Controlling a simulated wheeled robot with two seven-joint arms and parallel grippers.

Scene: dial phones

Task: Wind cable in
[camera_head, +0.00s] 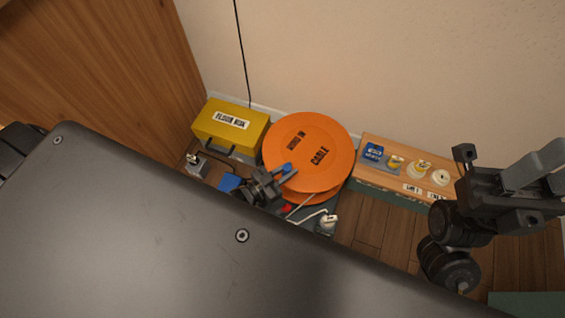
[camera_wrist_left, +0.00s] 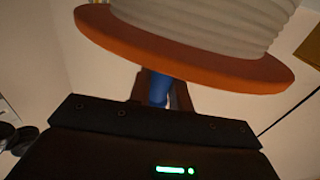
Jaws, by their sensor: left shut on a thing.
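A large orange cable reel (camera_head: 335,148) lettered "WIND IN CABLE" stands by the wall. My left gripper (camera_head: 279,176) is at the reel's lower left edge, shut on its blue crank handle (camera_head: 287,168). In the left wrist view the blue handle (camera_wrist_left: 159,92) sits between the fingers, below the orange flange (camera_wrist_left: 190,60). Pale cable (camera_wrist_left: 205,18) is wound on the drum above that flange. A white plug (camera_head: 328,221) with a short white cable lies just below the reel in the head view. My right gripper (camera_head: 530,172) is at the right, away from the reel; its jaws are unclear.
A yellow case (camera_head: 231,140) labelled "FLOOR BOX" stands left of the reel. A wooden bench (camera_head: 398,184) with small labelled items stands to its right. A black cord (camera_head: 242,50) hangs down the wall. A wooden panel (camera_head: 100,60) closes off the left.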

